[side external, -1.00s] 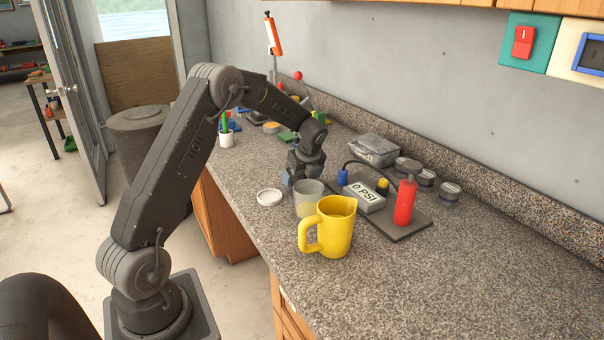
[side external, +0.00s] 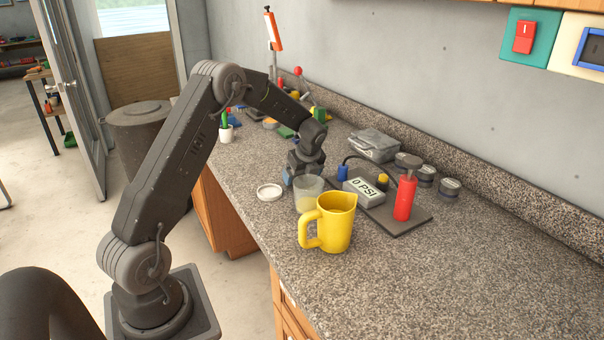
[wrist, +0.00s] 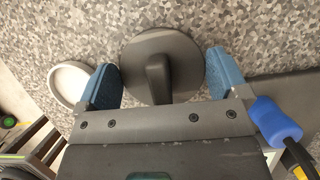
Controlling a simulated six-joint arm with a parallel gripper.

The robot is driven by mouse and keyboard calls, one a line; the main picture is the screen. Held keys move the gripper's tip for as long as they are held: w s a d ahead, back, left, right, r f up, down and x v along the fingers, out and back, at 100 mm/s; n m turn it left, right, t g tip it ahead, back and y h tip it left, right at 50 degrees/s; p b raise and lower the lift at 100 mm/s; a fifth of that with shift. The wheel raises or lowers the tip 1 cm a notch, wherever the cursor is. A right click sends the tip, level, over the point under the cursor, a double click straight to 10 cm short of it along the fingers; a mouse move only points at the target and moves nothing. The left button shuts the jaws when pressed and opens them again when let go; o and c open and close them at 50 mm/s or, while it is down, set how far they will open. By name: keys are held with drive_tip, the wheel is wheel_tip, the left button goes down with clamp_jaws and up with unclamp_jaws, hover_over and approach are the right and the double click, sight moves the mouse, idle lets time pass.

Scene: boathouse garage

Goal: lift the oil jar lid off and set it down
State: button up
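The lid (wrist: 184,66) is a dark grey round disc with a raised bar-shaped knob, seen from above in the wrist view. My gripper (wrist: 166,77) is open, with its blue fingers on either side of the knob and clear of it. The jar body under the lid is hidden in the wrist view. The lid cannot be made out there, and I cannot tell whether this vessel is the oil jar.
A shallow white dish (side external: 270,192) lies to the left on the speckled counter (side external: 420,290). A yellow jug (side external: 338,225) stands in front. A pump board (side external: 408,231) with a red cylinder, blue plug and gauge box is at right. The right front counter is clear.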

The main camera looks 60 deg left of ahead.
drive_tip(key=shift+o, duration=0.6)
drive_tip(key=shift+r, duration=0.1)
drive_tip(key=shift+d+r, duration=0.15)
drive_tip(key=shift+r, duration=0.15)
drive_tip(key=v, duration=1.3)
drive_tip(key=shift+f, duration=0.1)
clamp_jaws()
drive_tip(key=shift+d, duration=0.1)
idle(0.5)
